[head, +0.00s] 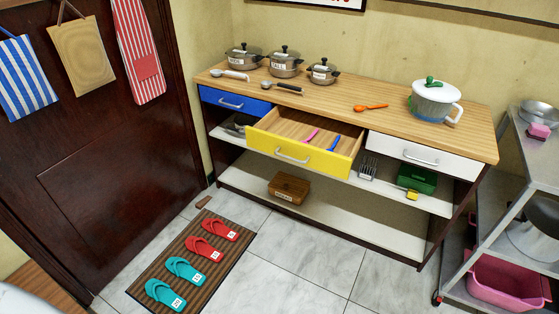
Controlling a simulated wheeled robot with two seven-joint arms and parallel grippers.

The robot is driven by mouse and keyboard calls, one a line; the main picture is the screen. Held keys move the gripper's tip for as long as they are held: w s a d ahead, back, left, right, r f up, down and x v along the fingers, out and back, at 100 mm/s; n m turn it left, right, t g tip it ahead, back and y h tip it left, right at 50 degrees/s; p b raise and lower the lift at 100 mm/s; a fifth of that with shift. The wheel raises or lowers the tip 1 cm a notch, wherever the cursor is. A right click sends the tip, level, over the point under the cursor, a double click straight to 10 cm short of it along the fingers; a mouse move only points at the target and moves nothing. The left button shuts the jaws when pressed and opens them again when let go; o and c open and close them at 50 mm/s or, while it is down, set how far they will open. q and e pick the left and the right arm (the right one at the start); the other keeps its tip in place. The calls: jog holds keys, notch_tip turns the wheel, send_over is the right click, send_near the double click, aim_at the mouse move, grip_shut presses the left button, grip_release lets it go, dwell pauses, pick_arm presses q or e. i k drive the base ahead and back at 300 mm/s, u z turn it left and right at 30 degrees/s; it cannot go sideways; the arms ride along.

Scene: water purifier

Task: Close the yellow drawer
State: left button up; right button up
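The yellow drawer (297,154) is in the middle of the wooden-topped cabinet in the head view. It stands pulled out toward the room, with its light wood inside showing. A pink utensil (311,135) and a blue utensil (334,144) lie in it. A white bar handle (291,158) is on its yellow front. The blue drawer (233,101) to its left and the white drawer (423,157) to its right sit flush with the cabinet. Neither of my grippers is in view.
Several pots, ladles and an orange spoon (371,107) are on the worktop (330,94). A mat (213,276) with slippers lies on the floor in front at the left. A metal cart (497,208) stands at the right. Tiled floor (290,254) before the cabinet is clear.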

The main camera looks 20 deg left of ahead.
aim_at(281, 133)
jog(key=u, duration=0.65)
jog(key=i, duration=0.7)
jog(key=u, duration=0.35)
jog(key=i, duration=1.15)
jog(key=z, duration=1.05)
jog(key=k, duration=0.85)
jog(key=u, duration=0.35)
jog(key=i, duration=0.4)
jog(key=u, duration=0.2)
